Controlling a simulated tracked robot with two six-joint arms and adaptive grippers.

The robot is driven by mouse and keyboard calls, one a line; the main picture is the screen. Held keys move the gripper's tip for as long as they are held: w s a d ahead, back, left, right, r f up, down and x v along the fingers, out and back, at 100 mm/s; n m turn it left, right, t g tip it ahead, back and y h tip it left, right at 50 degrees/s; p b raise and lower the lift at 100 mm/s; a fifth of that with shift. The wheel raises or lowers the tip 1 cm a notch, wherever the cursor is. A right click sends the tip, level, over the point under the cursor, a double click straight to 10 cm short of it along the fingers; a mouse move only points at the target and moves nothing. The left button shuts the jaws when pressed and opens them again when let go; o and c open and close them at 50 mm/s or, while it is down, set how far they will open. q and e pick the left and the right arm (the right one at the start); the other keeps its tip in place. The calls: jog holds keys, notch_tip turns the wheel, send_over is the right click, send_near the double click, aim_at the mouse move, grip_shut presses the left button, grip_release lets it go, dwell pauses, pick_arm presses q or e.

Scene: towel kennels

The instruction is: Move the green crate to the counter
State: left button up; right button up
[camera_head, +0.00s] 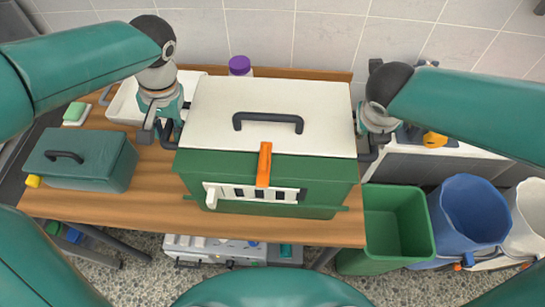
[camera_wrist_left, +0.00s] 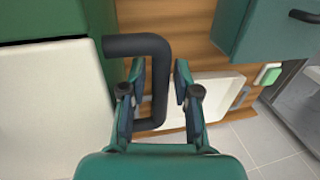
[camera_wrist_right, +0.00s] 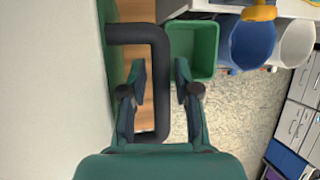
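The green crate (camera_head: 265,182) with a white lid (camera_head: 272,97) stands on a wooden table (camera_head: 100,205). The lid has a dark handle on top, and an orange latch (camera_head: 264,160) hangs over the front. My left gripper (camera_wrist_left: 160,78) is open around the dark side handle (camera_wrist_left: 135,46) at the crate's left end, with small gaps beside the bar. My right gripper (camera_wrist_right: 161,78) is open around the matching side handle (camera_wrist_right: 130,34) at the right end, also with gaps. In the head view the handles are partly hidden by the grippers.
A teal toolbox (camera_head: 80,165) and a white tray (camera_head: 125,105) are left of the crate. A purple-capped jar (camera_head: 240,66) stands behind it. A green bin (camera_head: 395,225), a blue bin (camera_head: 472,212) and a white bin (camera_head: 525,220) stand right of the table. A white counter (camera_head: 470,152) lies behind the bins.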

pick_arm(q)
jog(key=shift+f, duration=0.35)
pick_arm(e)
jog(key=shift+w+f, duration=0.1)
jog(key=shift+f, duration=0.25)
pick_arm(q)
grip_shut()
pick_arm(e)
grip_shut()
pick_arm(q)
jog(key=shift+r, duration=0.1)
pick_arm(e)
jog(key=shift+r, duration=0.1)
